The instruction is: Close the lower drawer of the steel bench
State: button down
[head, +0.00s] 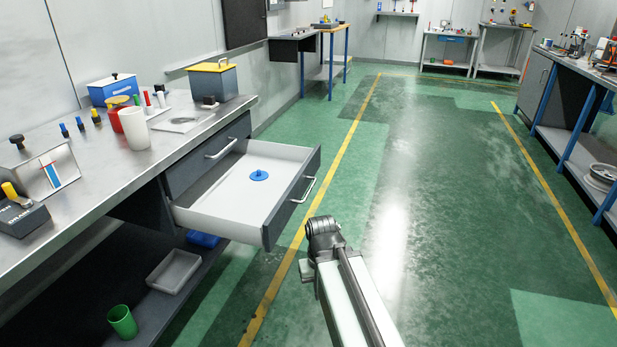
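The steel bench (105,185) runs along the left side. Its lower drawer (215,205) is pulled far out over the aisle, with a white inside, a dark grey front and a bar handle (304,190) on that front. A blue disc with a small knob (258,175) lies in it. The upper drawer (190,172) above it is shut. The dark end of my arm (324,232) is just right of the drawer front, apart from the handle in the picture. My gripper's fingers cannot be made out, so whether they are open or shut is unclear.
The bench top holds a yellow-lidded box (212,82), a white cup (134,128) and several small tools. A grey tray (174,271) and a green cup (122,321) are on the shelf below. The green floor (440,220) to the right is clear.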

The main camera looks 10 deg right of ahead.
aim_at(225, 202)
jog(key=u, duration=1.8)
jog(key=k, duration=0.55)
jog(key=z, duration=0.85)
jog(key=i, duration=1)
jog(key=z, duration=0.05)
